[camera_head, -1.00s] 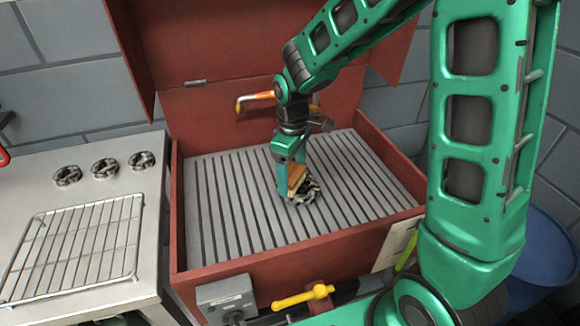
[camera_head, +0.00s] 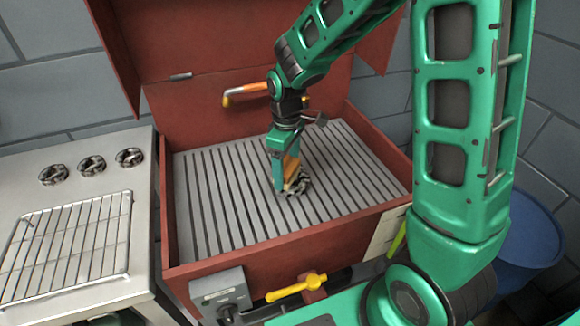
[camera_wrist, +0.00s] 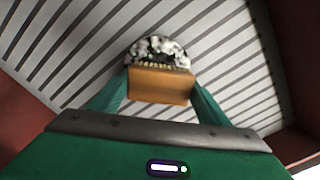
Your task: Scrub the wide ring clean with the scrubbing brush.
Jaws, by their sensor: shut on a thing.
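My gripper (camera_head: 284,184) is shut on the scrubbing brush, whose tan wooden block (camera_head: 291,170) shows between the fingers. The block also shows in the wrist view (camera_wrist: 160,86), with a row of pale bristles on its far side. A mottled black-and-white ring (camera_head: 297,188), apparently the wide ring, lies on the slatted floor of the red casing. It also shows in the wrist view (camera_wrist: 158,46). The bristles are at the ring's near part, which the brush hides; I cannot tell whether they touch. The ring's surface is heavily patterned with dark patches.
The red casing (camera_head: 215,268) has low walls and a raised lid behind. A blue barrel (camera_head: 530,240) stands at right.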

